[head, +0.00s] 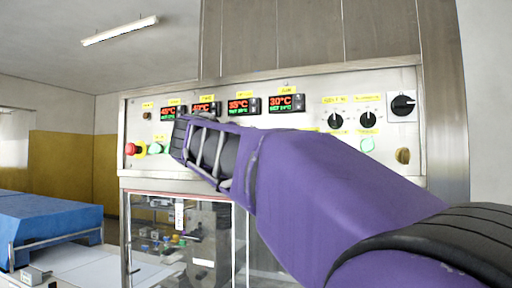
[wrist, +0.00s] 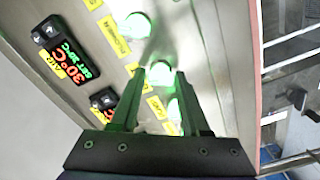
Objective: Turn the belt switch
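The control panel (head: 220,92) bears several rotary controls. Two black knobs with white pointers, the left one (head: 335,120) and the right one (head: 368,119), sit right of the displays, with a larger black rotary switch (head: 403,105) farther right. Their labels are too small to read, so I cannot tell which is the belt switch. In the wrist view my gripper (wrist: 160,72) is open, its two fingers apart and pointing at the panel. A lit pale-green button (wrist: 160,74) shows between the fingertips; I cannot tell whether they touch it. In the head view my arm hides the fingers and the panel's lower middle.
A red emergency button (head: 133,149) and a green button (head: 155,148) are at the panel's left. Temperature displays (head: 238,107) line its top. Another lit button (wrist: 137,25) shows in the wrist view. A glass-fronted cabinet (head: 150,240) stands below; a blue-covered table (head: 45,220) is left.

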